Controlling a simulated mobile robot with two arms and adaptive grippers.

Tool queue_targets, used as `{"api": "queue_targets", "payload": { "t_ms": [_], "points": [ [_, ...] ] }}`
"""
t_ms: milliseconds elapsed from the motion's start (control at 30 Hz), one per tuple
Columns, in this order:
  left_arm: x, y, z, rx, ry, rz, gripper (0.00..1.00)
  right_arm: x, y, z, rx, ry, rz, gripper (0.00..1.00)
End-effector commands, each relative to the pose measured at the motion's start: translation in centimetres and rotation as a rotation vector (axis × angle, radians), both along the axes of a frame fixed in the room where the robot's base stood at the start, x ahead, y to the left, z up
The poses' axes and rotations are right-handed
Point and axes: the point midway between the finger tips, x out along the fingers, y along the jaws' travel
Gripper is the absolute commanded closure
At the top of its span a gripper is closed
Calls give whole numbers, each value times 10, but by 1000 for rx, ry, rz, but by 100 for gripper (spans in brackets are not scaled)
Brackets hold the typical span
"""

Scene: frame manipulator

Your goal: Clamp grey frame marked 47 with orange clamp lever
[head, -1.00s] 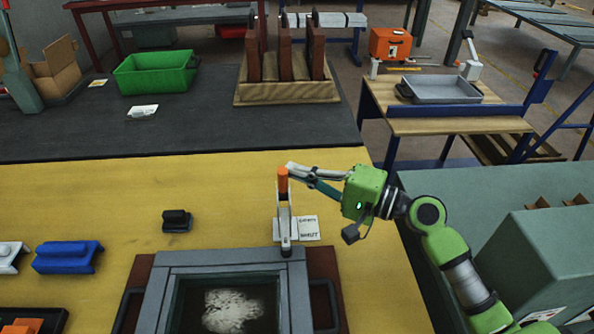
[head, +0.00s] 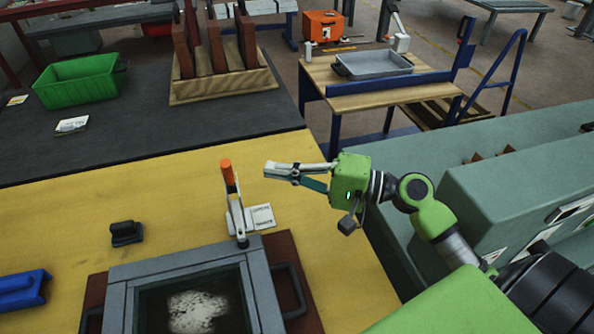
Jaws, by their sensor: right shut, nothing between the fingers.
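The grey frame (head: 258,293) lies on a reddish-brown base at the bottom of the head view, with a pale rough patch inside it. I cannot read a 47 on it. The clamp lever (head: 228,176) has an orange tip and stands nearly upright at the frame's far edge. My right gripper (head: 270,170) is shut and empty. It appears just right of the orange tip in the picture, with a small gap between them. My left gripper is not in view.
A black block (head: 126,233) and a blue piece (head: 22,290) sit on the yellow table (head: 170,195). A green bin (head: 78,80) and a wooden rack (head: 222,86) stand on the dark mat behind.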

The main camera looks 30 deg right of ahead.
Motion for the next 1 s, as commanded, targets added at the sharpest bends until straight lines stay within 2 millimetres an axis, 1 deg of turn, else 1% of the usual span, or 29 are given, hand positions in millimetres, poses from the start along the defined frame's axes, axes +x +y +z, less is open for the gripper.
{"api": "queue_targets", "payload": {
  "t_ms": [33,100,300,867,1000],
  "points": [
    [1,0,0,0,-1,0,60,-6,-7,-1,-2,1,-2,100],
    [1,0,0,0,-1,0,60,-13,-16,0,-1,1,-3,100],
    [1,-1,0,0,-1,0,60,-25,-31,0,-1,-2,-4,100],
    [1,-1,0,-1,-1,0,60,-27,-34,1,-1,-4,-4,100],
    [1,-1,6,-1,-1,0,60,-27,-34,7,-1,-4,-4,100]
  ]
}}
